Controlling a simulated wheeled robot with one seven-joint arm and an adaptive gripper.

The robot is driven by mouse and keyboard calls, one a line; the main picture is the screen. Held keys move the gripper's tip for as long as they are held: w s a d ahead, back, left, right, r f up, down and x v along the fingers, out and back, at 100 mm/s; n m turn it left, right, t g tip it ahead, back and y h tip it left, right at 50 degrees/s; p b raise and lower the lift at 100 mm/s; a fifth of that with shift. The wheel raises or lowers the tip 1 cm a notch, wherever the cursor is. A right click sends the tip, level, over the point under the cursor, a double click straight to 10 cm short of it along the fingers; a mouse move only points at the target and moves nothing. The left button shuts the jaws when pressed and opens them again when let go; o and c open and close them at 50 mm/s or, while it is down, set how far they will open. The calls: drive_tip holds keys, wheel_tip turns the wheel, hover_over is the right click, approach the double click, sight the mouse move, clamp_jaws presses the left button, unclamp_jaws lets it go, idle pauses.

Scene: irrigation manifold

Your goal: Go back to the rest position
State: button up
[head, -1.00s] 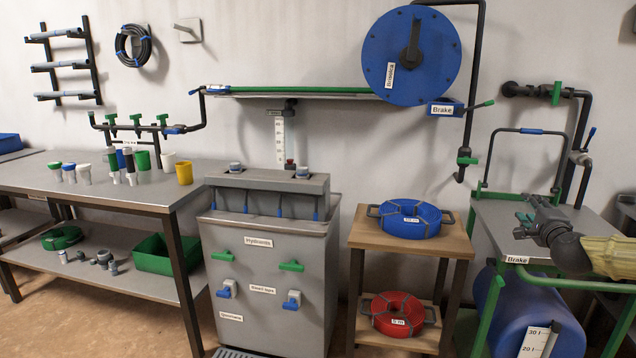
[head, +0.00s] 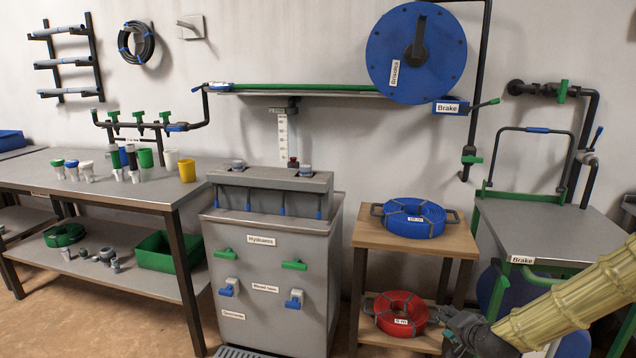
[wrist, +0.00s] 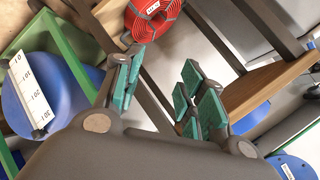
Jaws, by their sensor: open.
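My gripper (head: 462,330) is low at the right of the head view, in front of the wooden stand's right legs and left of the green-framed bench. In the wrist view its green-padded fingers (wrist: 160,92) stand apart with nothing between them. My arm, in a ribbed yellow sleeve, comes in from the right edge of the head view. The fingertips are hard to make out in the head view.
A red hose coil (head: 400,312) lies on the lower shelf of the wooden stand (head: 455,245), close left of my gripper. A blue hose coil (head: 412,218) lies on top. The bench (head: 550,225) and blue barrel (wrist: 38,112) are close by. The grey cabinet (head: 270,270) stands further left.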

drive_tip(key=s+a+f+n+g, duration=0.3)
drive_tip(key=s+a+f, duration=0.2)
drive_tip(key=s+f, duration=0.45)
drive_tip(key=s+a+f+n+g, duration=0.3)
drive_tip(key=s+a+f, duration=0.2)
drive_tip(key=s+f, duration=0.5)
drive_tip(key=s+a+f+n+g, duration=0.1)
drive_tip(key=s+f+n+g, duration=0.2)
drive_tip(key=s, duration=1)
drive_tip(key=s+a+f+n+g, duration=0.1)
drive_tip(key=s+f+n+g, duration=0.2)
drive_tip(key=s, duration=1.1)
wheel_tip(320, 180, up, 21)
drive_tip(key=p, duration=2.2)
drive_tip(key=shift+w+a+r+m+t+h, duration=0.2)
drive_tip(key=shift+w+m+t+h, duration=0.1)
drive_tip(key=shift+w+m, duration=0.1)
